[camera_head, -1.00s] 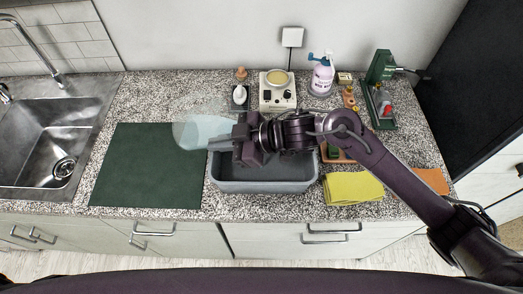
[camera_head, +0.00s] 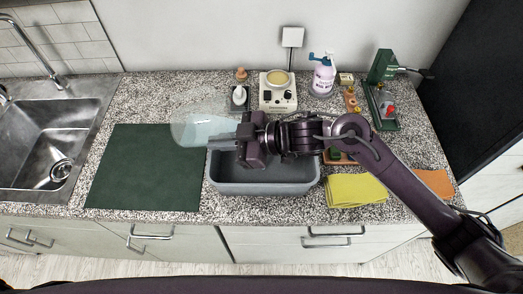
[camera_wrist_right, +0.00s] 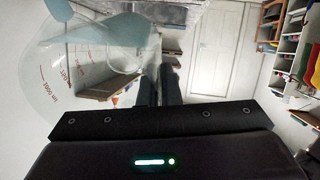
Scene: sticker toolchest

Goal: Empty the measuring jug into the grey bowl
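The measuring jug (camera_head: 188,112) is clear, with pale blue liquid inside, and is held in the air left of and above the grey bowl. In the right wrist view the jug (camera_wrist_right: 60,75) has red markings and looks tilted; pale blue liquid lies toward its upper side. My right gripper (camera_head: 222,143) is shut on the jug, seemingly at its handle; the exact contact is hard to see. The grey bowl (camera_head: 262,188) is a rectangular tub on the counter, partly hidden under my right gripper and wrist. No stream of liquid shows. My left gripper is out of view.
A dark green mat (camera_head: 145,175) lies left of the bowl, beside the sink (camera_head: 45,140). Yellow cloths (camera_head: 355,190) lie to its right.

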